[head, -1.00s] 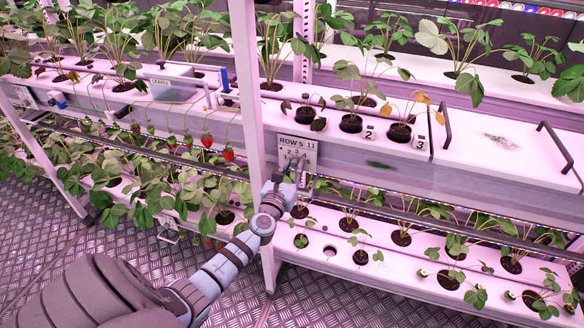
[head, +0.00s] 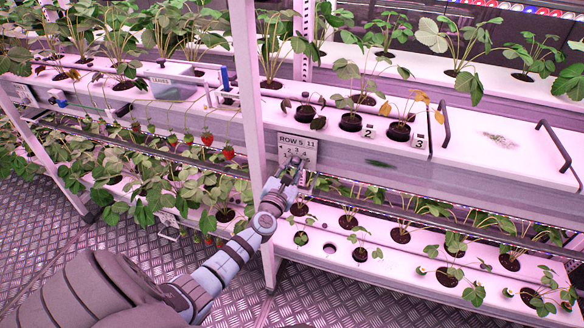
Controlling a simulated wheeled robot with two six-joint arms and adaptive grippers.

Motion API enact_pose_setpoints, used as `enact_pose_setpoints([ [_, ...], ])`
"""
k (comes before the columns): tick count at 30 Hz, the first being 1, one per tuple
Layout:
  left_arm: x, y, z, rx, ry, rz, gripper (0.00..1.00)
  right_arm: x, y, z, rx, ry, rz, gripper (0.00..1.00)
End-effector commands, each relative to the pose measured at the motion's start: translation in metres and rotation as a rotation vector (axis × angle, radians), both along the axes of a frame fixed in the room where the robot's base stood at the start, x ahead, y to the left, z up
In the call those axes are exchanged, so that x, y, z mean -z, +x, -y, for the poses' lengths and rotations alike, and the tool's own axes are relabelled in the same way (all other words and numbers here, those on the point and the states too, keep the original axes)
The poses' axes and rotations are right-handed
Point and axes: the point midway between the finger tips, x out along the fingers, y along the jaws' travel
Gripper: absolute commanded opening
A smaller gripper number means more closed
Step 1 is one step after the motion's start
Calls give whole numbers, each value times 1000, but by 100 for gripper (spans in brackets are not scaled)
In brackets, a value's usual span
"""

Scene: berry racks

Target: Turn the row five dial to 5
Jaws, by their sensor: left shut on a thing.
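The row five dial plate (head: 298,142) is a pale panel marked "ROW 5" with numbers around the dial, fixed to the front of the white rack channel just right of a pink post. My left gripper (head: 293,166) is at the lower part of this plate, shut on the dial knob. The gripper covers the knob, so its pointer and setting cannot be read. My right gripper is not in view.
A pink upright post (head: 248,90) stands just left of the plate. Strawberry plants fill the upper channel, and a lower planted channel (head: 330,262) runs below. Black handles (head: 446,129) are at the right. The metal floor (head: 70,235) is open at the lower left.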

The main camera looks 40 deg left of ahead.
Motion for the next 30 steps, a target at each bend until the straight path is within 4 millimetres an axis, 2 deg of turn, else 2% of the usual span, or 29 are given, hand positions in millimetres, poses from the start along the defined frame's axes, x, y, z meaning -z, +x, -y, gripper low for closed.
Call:
enact_pose_setpoints([
  [2,2,0,1,1,-2,-3,0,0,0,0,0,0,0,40],
  [3,2,0,1,1,-2,-3,27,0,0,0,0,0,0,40],
  [6,1,0,0,1,-2,-2,43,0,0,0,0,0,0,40],
  [17,1,-5,2,1,-2,-1,43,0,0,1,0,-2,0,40],
  [20,1,-20,7,2,-1,-1,43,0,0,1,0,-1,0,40],
  [27,2,-83,29,3,-1,-4,43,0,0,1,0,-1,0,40],
  [30,1,-102,36,2,-2,-3,43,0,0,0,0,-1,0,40],
])
